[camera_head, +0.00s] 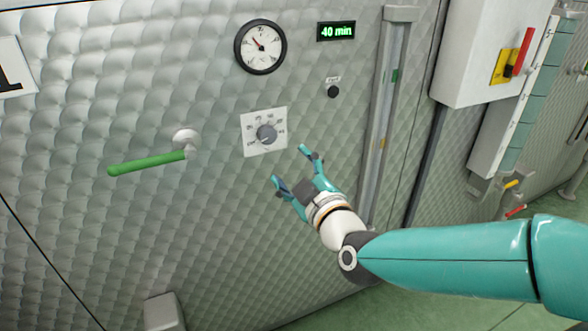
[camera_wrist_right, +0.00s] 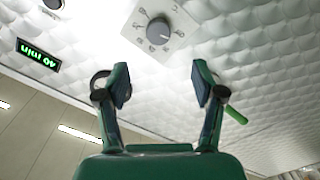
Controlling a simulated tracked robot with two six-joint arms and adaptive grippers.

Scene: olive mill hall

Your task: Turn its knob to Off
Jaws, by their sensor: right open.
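A grey round knob (camera_head: 266,134) sits on a white square dial plate (camera_head: 250,147) with printed marks, on a quilted metal wall. The marks are too small to read. My right gripper (camera_head: 291,165) is open and empty, just below and right of the dial plate, apart from the knob. In the right wrist view the knob (camera_wrist_right: 158,31) and its plate (camera_wrist_right: 180,52) show beyond the gap between the open fingers (camera_wrist_right: 160,85). My left gripper is not in view.
A green lever handle (camera_head: 147,163) sticks out left of the dial. Above are a round gauge (camera_head: 261,47), a display reading "40 min" (camera_head: 336,31) and a small black button (camera_head: 333,91). A white box with a red lever (camera_head: 523,52) is at right.

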